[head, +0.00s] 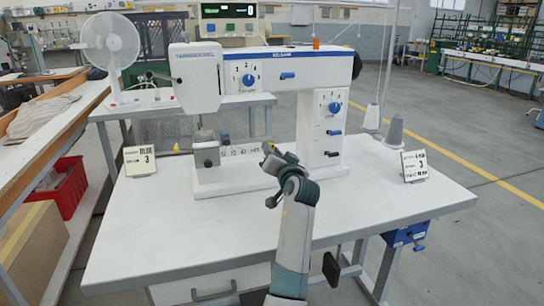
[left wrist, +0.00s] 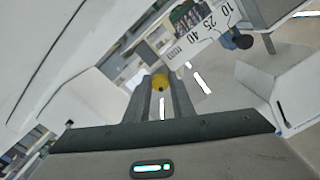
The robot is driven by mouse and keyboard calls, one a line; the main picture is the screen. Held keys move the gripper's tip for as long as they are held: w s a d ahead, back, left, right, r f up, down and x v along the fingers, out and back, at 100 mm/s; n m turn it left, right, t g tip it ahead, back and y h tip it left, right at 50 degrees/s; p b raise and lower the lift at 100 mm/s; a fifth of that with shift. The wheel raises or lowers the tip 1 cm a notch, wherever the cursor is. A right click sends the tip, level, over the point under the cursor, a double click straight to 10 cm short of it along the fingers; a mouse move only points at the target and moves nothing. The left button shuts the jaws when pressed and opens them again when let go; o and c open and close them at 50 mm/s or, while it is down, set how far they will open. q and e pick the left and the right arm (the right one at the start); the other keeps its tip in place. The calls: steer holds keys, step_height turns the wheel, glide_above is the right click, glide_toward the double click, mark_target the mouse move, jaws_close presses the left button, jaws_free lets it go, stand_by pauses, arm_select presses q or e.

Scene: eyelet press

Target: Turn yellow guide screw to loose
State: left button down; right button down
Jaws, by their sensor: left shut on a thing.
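The white press (head: 275,65) stands on a white table. A guide scale (head: 238,151) runs along its base, and it also shows in the left wrist view (left wrist: 200,36) with numbers and "mm". My left gripper (head: 270,152) is at the right end of this scale, low beside the press column. In the left wrist view the yellow guide screw (left wrist: 160,82) sits between the fingertips of my left gripper (left wrist: 162,90), which is shut on it. In the head view the gripper mostly hides the screw. My right gripper is not in view.
The white table (head: 180,240) is clear in front of the press. Small sign cards stand at the left (head: 140,167) and right (head: 414,165). A grey thread cone (head: 395,132) stands at the right rear. A fan (head: 110,45) is on another table behind left.

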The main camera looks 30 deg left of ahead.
arm_select(q)
steer(key=shift+f, duration=0.15)
stand_by(0.3)
steer(key=c, duration=1.6)
jaws_free()
steer(key=shift+o, duration=0.2)
steer(key=shift+d, duration=0.1)
steer(key=v, duration=0.7)
steer(key=shift+s+d, duration=0.15)
